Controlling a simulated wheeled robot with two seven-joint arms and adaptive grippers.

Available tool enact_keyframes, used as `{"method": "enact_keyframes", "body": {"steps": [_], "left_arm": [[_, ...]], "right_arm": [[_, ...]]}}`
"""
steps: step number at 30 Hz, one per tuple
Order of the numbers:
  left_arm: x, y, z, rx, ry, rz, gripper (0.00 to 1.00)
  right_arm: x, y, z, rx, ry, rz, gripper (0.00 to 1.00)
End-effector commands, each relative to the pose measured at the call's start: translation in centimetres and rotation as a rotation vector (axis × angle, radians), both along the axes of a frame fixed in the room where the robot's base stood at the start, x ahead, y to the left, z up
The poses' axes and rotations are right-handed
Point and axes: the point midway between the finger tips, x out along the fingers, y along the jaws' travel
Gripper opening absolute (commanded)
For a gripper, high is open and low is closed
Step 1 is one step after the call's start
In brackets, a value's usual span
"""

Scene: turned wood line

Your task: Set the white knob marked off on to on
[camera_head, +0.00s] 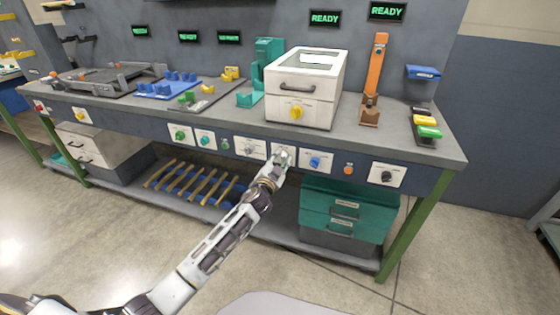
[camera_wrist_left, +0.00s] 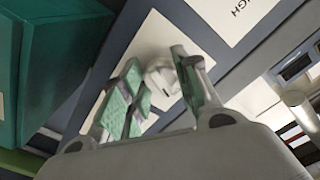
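A white knob (camera_wrist_left: 162,78) on a white plate shows in the left wrist view, between the green-padded fingertips of my left gripper (camera_wrist_left: 158,88). The fingers are apart, one on either side of the knob; I cannot tell whether they touch it. In the head view my left gripper (camera_head: 278,162) is at the bench's front panel and covers most of this knob and its plate (camera_head: 291,152). The knob's setting and any off or on marks are not readable. My right gripper is not in view.
A white-grey knob (camera_head: 249,148) is to the left on the panel, a blue knob (camera_head: 315,162) to the right, then an orange button (camera_head: 348,169) and a black knob (camera_head: 387,176). A green drawer unit (camera_head: 348,212) stands below. A neighbouring label (camera_wrist_left: 238,12) ends in "UGH".

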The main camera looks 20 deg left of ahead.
Motion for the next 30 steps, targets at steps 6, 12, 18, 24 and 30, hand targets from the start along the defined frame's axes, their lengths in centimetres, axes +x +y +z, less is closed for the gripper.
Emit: {"method": "enact_keyframes", "body": {"steps": [6,12,18,24,30], "left_arm": [[0.0,0.0,0.0,0.000,0.001,-0.001,0.53],[0.0,0.0,0.0,-0.001,0.000,0.000,0.53],[-0.2,0.0,0.0,-0.001,0.000,0.000,0.53],[-1.1,0.0,-0.1,-0.001,0.001,0.000,0.53],[-2.7,0.1,-0.1,-0.001,0.002,0.000,0.53]], "right_arm": [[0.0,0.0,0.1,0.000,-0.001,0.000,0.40],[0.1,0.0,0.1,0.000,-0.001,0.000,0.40],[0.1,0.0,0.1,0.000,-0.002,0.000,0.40],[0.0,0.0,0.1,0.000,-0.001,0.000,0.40],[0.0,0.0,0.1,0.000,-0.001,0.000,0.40]]}}
